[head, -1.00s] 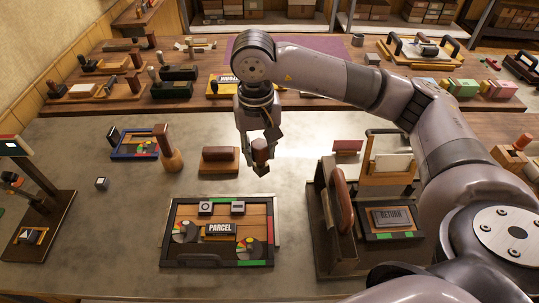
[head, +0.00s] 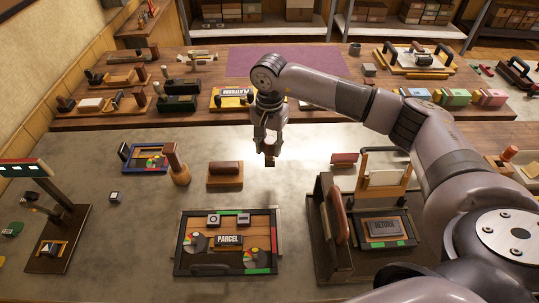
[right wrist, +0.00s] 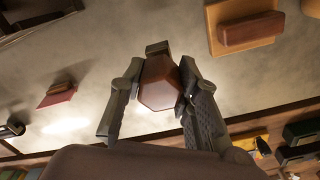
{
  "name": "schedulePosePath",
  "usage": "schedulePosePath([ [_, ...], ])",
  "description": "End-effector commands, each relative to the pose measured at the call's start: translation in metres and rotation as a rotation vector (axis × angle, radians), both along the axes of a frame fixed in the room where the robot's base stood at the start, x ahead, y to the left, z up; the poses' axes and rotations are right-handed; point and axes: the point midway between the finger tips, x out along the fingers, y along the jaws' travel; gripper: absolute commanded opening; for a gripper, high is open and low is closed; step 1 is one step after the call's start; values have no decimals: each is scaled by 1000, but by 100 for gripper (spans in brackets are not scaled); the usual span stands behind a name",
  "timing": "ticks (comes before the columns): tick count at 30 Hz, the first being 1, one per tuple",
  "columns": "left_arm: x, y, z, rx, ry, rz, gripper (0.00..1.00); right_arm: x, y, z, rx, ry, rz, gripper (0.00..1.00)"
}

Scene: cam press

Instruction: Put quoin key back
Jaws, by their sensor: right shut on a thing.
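My right gripper (head: 270,148) is shut on the quoin key, which has a brown, faceted wooden handle (right wrist: 160,82) with a dark end. The fingers cover much of the key in the head view, where its dark lower end (head: 270,162) shows below them. The gripper points down above the grey bench, right of a brown wooden block on a lighter base (head: 225,175) and apart from it. That block also shows at the upper right in the right wrist view (right wrist: 250,28). My left gripper is out of view.
A framed tray marked PARCEL (head: 228,262) lies in front. A wooden-handled tool (head: 177,165) stands at left. A small red block (head: 344,159) sits at right. Bare bench lies around the gripper.

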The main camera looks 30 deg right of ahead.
Motion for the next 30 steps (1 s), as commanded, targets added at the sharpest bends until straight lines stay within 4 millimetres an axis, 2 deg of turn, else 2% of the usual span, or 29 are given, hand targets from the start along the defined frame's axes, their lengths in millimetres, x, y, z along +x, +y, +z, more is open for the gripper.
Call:
schedulePosePath([
  [15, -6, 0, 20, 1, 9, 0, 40, 0, 0, -60, 0, 0, 1, 0],
  [27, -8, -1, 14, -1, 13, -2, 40, 0, 0, -67, 0, -1, 2, 0],
  [28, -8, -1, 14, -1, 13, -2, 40, 0, 0, -67, -1, -1, 2, 30],
  [30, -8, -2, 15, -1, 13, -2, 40, 0, 0, -65, 0, 0, 2, 35],
])
